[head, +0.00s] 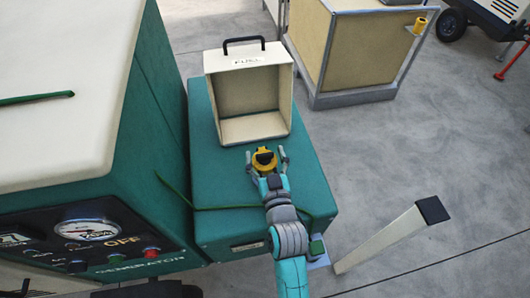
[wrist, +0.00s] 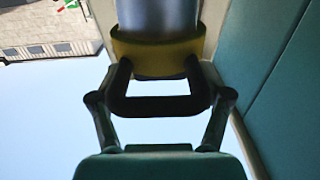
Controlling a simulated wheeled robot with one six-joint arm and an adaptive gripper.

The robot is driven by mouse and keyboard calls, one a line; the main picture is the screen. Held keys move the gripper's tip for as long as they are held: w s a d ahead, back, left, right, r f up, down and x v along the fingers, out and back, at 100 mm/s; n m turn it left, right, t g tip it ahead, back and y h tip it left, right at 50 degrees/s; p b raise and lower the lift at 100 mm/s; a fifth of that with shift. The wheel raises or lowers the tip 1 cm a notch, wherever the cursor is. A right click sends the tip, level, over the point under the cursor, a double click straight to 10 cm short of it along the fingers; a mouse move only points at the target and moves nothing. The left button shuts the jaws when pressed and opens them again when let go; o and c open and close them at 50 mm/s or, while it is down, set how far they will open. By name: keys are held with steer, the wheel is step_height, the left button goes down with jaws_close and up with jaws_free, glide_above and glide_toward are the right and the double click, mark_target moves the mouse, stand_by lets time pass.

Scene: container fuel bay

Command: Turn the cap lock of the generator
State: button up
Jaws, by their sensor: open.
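The generator (head: 150,130) is a large teal body with a cream top at the left of the head view. A yellow cap (head: 264,163) with a dark part on it shows at the mouth of a cream box marked FUEL (head: 277,65). In the wrist view the yellow collar (wrist: 155,55) sits around a grey metal cylinder (wrist: 157,14), with a dark U-shaped bar (wrist: 160,105) below it. My gripper (head: 267,158) is open, its fingers on either side of the cap. In the wrist view my gripper (wrist: 160,88) flanks the dark bar; contact is unclear.
The FUEL box stands on a lower teal block (head: 230,225) beside the generator. A green hose (head: 225,207) crosses that block. The generator's front panel has a gauge (head: 85,229) and buttons. A tan crate (head: 355,50) stands behind; a slanted cream post (head: 385,238) is at right.

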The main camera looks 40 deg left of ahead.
steer(key=shift+w+a, duration=0.25)
steer(key=shift+a, duration=0.1)
steer(key=c, duration=1.2)
steer(key=shift+w+d+n+g+y, duration=0.1)
steer(key=shift+n+g+y, duration=1.3)
steer(key=shift+g, duration=0.6)
steer(key=shift+n+g, duration=0.6)
steer(key=shift+g, duration=0.1)
steer(key=n+g, duration=0.2)
steer(key=g, duration=0.2)
steer(key=n+g+y, duration=0.1)
steer(key=n+g, duration=0.2)
steer(key=shift+g, duration=0.4)
steer(key=n+g, duration=0.2)
steer(key=g, duration=0.1)
steer(key=n+g+h, duration=0.1)
steer(key=n+g, duration=0.1)
steer(key=g, duration=0.1)
steer(key=shift+g+h, duration=0.3)
steer(key=n+g+h, duration=0.4)
steer(key=g, duration=0.1)
steer(key=shift+n, duration=0.3)
steer(key=shift+f+g, duration=0.1)
steer(key=shift+g, duration=0.2)
